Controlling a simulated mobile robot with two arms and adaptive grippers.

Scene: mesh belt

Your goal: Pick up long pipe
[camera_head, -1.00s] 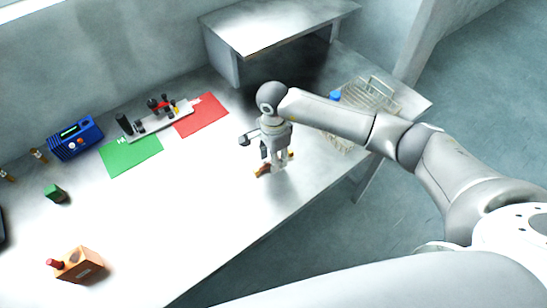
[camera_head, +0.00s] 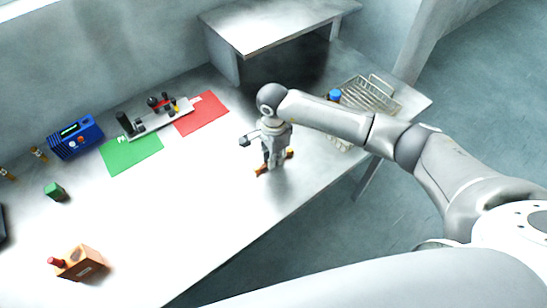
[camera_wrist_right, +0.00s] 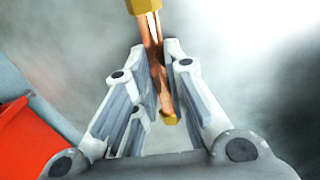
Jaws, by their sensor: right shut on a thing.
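The long pipe is a thin copper-coloured tube with brass-coloured ends. In the head view its near end (camera_head: 261,170) shows to the left of my right gripper (camera_head: 276,163) and its other end to the right. The gripper hides its middle. In the right wrist view the pipe (camera_wrist_right: 151,30) runs between the two fingers of the right gripper (camera_wrist_right: 158,55), which are shut on it. The pipe is low over the table; I cannot tell whether it touches. My left gripper is not in view.
A raised shelf (camera_head: 275,25) stands behind. The table's middle front is clear.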

